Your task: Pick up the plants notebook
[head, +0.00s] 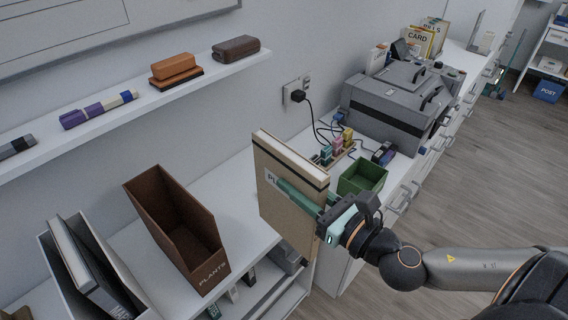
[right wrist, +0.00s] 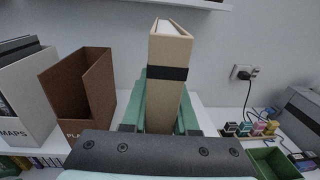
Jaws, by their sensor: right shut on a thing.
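The plants notebook (head: 289,215) is a thick tan book with a black band near its top and a white label, partly covered, reading "PL". It stands upright in my right gripper (head: 303,197), whose green fingers are shut on it from both sides. In the right wrist view the notebook (right wrist: 163,105) rises between the two fingers (right wrist: 163,118), spine towards the camera. Whether its bottom touches the desk is hard to tell. My left gripper is in neither view.
An empty brown box (head: 205,262) marked "PLANTS" stands left of the notebook, beside a white file box (head: 128,278) holding books. A green tray (head: 363,178), stamps (head: 337,146) and a grey machine (head: 395,105) stand right. A wall shelf (head: 135,110) runs above.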

